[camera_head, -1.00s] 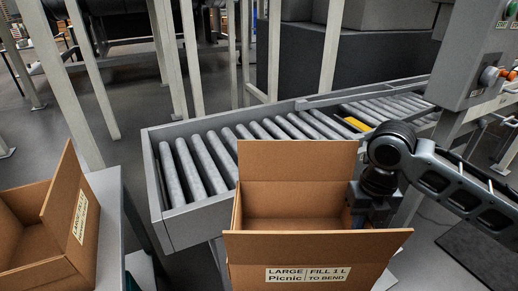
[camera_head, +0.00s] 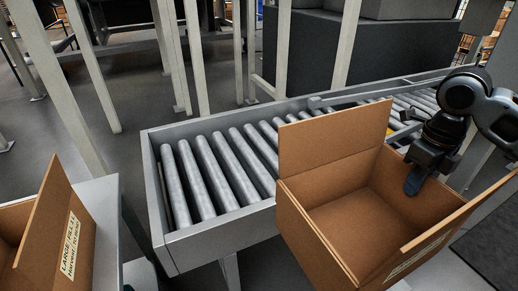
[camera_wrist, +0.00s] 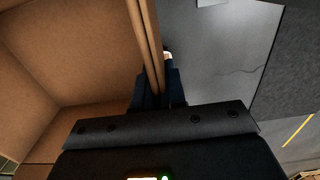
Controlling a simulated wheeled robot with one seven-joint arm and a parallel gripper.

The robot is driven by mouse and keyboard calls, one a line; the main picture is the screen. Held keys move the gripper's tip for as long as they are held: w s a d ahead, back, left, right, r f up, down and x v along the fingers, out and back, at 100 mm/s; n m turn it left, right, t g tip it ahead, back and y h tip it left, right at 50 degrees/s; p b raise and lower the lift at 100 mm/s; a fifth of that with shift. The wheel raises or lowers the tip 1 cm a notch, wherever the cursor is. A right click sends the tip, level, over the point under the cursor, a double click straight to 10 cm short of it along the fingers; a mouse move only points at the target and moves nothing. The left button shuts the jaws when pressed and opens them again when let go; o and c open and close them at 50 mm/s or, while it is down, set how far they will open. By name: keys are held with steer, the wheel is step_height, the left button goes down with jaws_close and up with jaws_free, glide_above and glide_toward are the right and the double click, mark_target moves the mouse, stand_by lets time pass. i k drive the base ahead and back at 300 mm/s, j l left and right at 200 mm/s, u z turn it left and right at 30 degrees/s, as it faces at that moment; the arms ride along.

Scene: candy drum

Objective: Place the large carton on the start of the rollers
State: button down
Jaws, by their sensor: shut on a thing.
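The large carton (camera_head: 345,212) is an open, empty brown box with its flaps up and a white label on its near flap. It is at the lower right of the head view, in front of the roller conveyor. My gripper (camera_head: 414,180) is shut on the carton's right wall, one finger inside. In the wrist view my gripper (camera_wrist: 158,90) pinches the wall, with the carton's inside (camera_wrist: 75,50) on the left. The rollers (camera_head: 205,175) start at the left end of the conveyor, and those there are bare. The carton's underside is hidden.
The conveyor's grey side rail (camera_head: 215,240) and end plate (camera_head: 155,215) stand up around the rollers. Another open carton (camera_head: 55,240) sits on a light table (camera_head: 97,225) at the left. Pale posts (camera_head: 180,60) rise behind the conveyor.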

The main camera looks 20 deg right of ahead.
mark_target(258, 156)
steer(key=i, duration=1.2)
